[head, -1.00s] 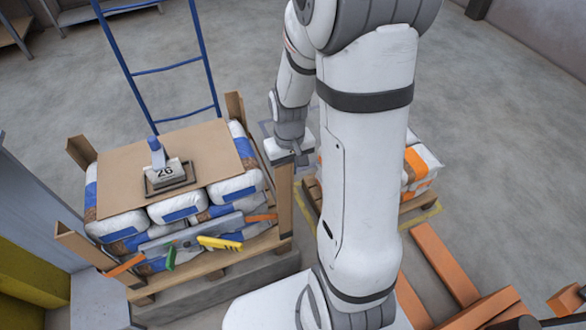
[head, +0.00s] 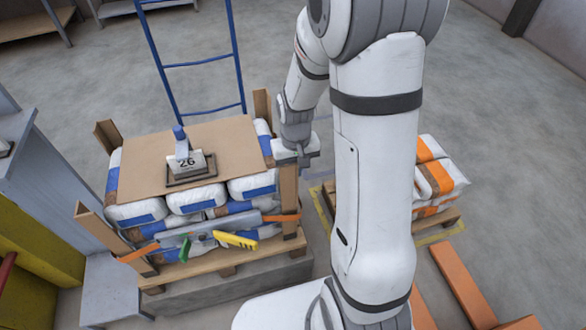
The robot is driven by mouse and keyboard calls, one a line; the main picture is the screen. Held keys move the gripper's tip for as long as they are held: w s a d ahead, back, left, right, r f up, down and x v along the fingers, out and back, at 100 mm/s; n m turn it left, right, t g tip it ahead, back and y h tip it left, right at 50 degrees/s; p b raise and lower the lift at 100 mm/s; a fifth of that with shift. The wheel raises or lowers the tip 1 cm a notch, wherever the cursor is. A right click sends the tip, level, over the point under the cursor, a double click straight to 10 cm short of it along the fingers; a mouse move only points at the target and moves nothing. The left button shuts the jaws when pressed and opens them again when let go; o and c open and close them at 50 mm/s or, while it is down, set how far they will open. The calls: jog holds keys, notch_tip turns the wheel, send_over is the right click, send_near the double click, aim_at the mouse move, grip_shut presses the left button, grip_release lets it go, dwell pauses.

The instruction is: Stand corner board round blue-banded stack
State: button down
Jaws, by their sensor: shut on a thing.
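The blue-banded stack (head: 193,200) of white bags stands on a wooden pallet (head: 228,263), with a brown cardboard sheet (head: 225,140) on top. Tan corner boards stand upright at its back left (head: 107,136), front left (head: 98,226) and back right (head: 262,106); the front left one leans outward. My gripper (head: 292,158) is shut on another corner board (head: 288,198), upright at the stack's front right corner. Whether it touches the bags or the pallet I cannot tell. My gripper's fingertips are largely hidden.
A block marked 26 (head: 188,164) sits on the sheet. A grey bar with a yellow-handled tool (head: 235,240) and orange ends crosses the stack's front. A blue frame (head: 202,64) stands behind. An orange-banded stack (head: 438,175) is at right, and grey and yellow structures at left.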

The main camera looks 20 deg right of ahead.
jog(key=c, duration=1.5)
grip_release()
jog(key=shift+r, duration=0.1)
notch_tip(320, 180, up, 6)
jog(key=shift+w+r+p, duration=0.1)
jog(key=shift+r+p, duration=0.05)
jog(key=shift+p, duration=0.45)
jog(key=shift+d+r, duration=0.1)
jog(key=shift+r, duration=0.6)
